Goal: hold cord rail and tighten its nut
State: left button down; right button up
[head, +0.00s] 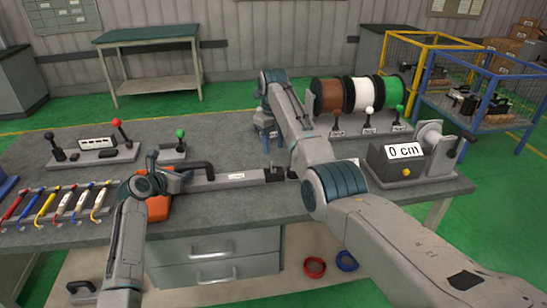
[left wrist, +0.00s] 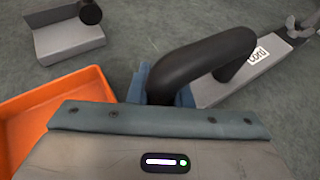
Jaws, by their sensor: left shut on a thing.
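The cord rail (head: 225,180) is a long grey bar lying on the workbench, with a white label and a black arched handle (left wrist: 205,58). My left gripper (head: 172,178) is shut on the handle's near end; its blue fingers show at the handle's base in the left wrist view. A dark block (head: 273,174) sits at the rail's right end. A small grey winged part, perhaps the nut, shows at the rail's far end in the left wrist view (left wrist: 302,24). My right gripper (head: 266,130) points down behind the rail's right end; its fingertips are too unclear to judge.
An orange tray (head: 158,208) lies under my left gripper. Lever units (head: 95,150) stand behind it, and hooked tools (head: 55,205) lie at left. Cable spools (head: 362,94) and a crank unit reading "0 cm" (head: 405,160) stand at right. Bare bench lies before the rail.

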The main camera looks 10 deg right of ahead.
notch_tip(320, 180, up, 4)
jog(key=shift+r, duration=0.1)
dwell(0.4)
pick_arm(q)
jog(key=c, duration=1.2)
grip_release()
jog(key=shift+c, duration=0.2)
